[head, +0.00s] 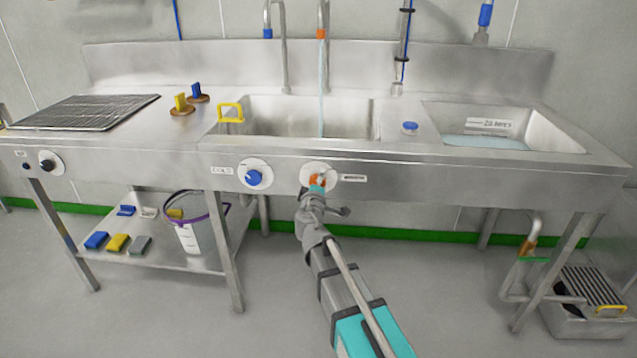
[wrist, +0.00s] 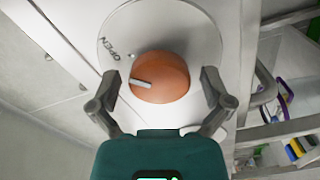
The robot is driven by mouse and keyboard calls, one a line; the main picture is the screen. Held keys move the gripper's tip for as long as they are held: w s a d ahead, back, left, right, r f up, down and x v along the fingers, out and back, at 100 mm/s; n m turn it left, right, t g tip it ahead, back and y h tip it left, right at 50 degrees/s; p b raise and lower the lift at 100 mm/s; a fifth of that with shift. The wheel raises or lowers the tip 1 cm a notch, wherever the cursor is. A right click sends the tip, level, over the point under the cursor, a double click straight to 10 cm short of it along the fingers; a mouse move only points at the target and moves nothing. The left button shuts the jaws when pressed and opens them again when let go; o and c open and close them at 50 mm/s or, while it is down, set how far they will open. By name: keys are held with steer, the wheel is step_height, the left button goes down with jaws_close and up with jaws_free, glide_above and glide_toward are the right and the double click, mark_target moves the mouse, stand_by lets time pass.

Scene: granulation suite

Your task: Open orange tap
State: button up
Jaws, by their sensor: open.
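The orange tap knob (head: 315,181) sits on a round white plate on the sink's front panel. In the wrist view the knob (wrist: 165,72) carries a white pointer mark on its left side, and the plate (wrist: 185,18) shows the word OPEN to the upper left of it. My gripper (wrist: 158,88) is open, with one finger on each side of the knob and visible gaps to it; contact cannot be told. In the head view my gripper (head: 316,189) hides part of the knob. A pale blue stream (head: 322,90) runs from the orange-collared spout (head: 321,34) into the middle basin.
A blue knob (head: 254,177) is on the panel to the left. The right basin (head: 560,132) holds water. A bucket (head: 190,235) stands on the lower shelf. The floor in front is clear.

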steer(key=s, duration=1.2)
steer(key=shift+a, duration=0.2)
stand_by(0.4)
steer(key=s+d+f+m+g+h, duration=0.1)
steer(key=d+f+m+g+h, duration=0.3)
steer(key=d, duration=0.5)
steer(key=d+f+m+g+h, duration=0.25)
steer(key=d+f+m, duration=0.25)
steer(key=d, duration=0.4)
steer(key=s+d+f+m+g+y, duration=0.2)
steer(key=s+d+f+g+y, duration=0.1)
steer(key=s+f+g, duration=0.25)
steer(key=s+d+f+m+g+y, duration=0.3)
steer(key=s+f+g+y, duration=0.1)
steer(key=s+g, duration=0.25)
step_height(320, 180, up, 31)
steer(key=s+p, duration=0.1)
steer(key=p, duration=3)
steer(key=shift+a+r+p, duration=0.15)
steer(key=shift+r+p, duration=0.05)
steer(key=shift+p, duration=0.1)
